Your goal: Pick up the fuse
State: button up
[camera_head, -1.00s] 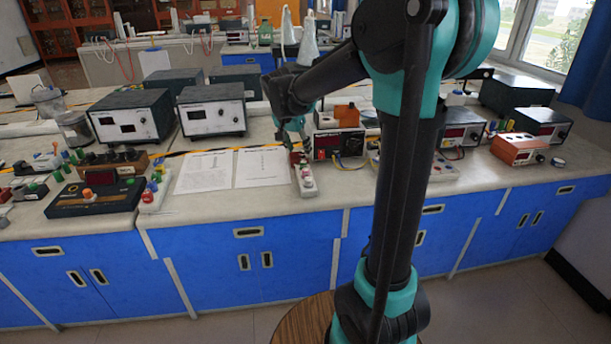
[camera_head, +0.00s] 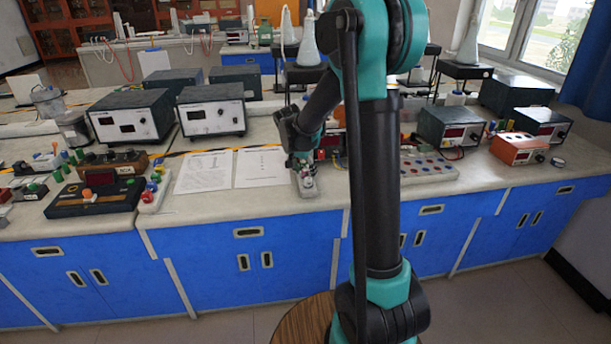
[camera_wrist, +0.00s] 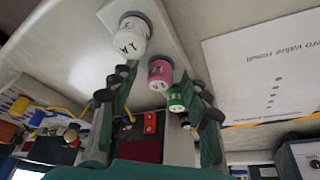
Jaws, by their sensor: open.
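My gripper (camera_head: 303,167) is low over the front bench, above a narrow pale strip (camera_head: 308,190) with small knobs. In the wrist view my gripper (camera_wrist: 160,88) is open, its two fingers apart. A pink cylinder (camera_wrist: 160,74) shows between the fingertips, with no clear contact. A white cylinder (camera_wrist: 131,38) with dark marks stands on the strip (camera_wrist: 158,18) beyond the left finger. A small green cylinder (camera_wrist: 177,100) is close to the right finger. I cannot tell which of these, if any, is the fuse.
Printed sheets (camera_head: 260,168) lie left of my gripper in the head view. A black box with a red display (camera_wrist: 141,147) and yellow leads is close by in the wrist view. A knobbed panel (camera_head: 425,167) and an orange meter (camera_head: 518,147) stand to the right.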

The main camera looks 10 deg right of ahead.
jog(key=c, duration=1.1)
jog(key=shift+r, duration=0.1)
